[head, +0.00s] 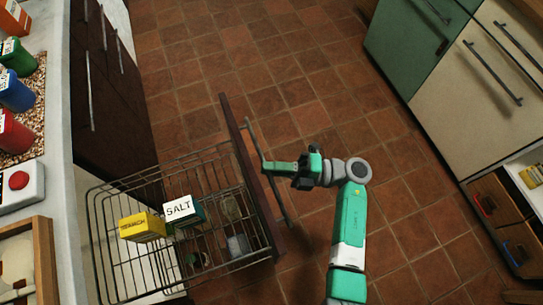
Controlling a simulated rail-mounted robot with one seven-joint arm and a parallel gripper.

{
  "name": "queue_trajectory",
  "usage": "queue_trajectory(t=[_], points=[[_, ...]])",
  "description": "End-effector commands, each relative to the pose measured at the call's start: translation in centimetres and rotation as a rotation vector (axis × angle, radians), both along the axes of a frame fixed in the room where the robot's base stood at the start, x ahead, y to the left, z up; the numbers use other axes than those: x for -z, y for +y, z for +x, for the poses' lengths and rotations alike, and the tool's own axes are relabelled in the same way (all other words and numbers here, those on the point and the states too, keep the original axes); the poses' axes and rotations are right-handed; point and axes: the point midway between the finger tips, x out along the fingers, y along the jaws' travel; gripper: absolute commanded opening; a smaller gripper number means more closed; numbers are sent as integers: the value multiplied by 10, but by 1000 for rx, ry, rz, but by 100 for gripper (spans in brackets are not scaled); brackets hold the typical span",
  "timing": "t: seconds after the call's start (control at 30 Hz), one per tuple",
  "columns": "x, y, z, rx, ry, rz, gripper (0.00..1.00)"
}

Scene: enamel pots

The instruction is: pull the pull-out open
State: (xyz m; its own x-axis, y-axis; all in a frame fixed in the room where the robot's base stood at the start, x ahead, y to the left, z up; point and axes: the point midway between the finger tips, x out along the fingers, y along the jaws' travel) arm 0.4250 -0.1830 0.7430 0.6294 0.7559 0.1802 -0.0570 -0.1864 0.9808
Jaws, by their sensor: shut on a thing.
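The pull-out is a wire basket (120,200) behind a dark wooden front panel (237,130). It stands well out from the counter on the left, over the tiled floor. A long metal bar handle (283,208) runs along the outer side of the panel. My gripper (268,166) is shut on the handle near its middle, reaching in from the right. The fingers hide the part of the bar they hold.
A yellow box (142,227) and a box marked SALT (184,210) sit in the basket, with jars lower down. Several canisters (17,91) line the left counter. Green and cream cabinets (480,90) stand at the right. The floor (240,50) between is clear.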

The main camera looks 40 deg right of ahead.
Motion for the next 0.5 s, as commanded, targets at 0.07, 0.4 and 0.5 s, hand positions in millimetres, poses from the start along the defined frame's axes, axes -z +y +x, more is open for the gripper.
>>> queue_trajectory(t=[0.07, 0.4, 0.5], points=[[0, -1, 0, -2, 0, 0, 0], [0, -1, 0, -3, 0, 0, 0], [0, 0, 0, -3, 0, 0, 22]])
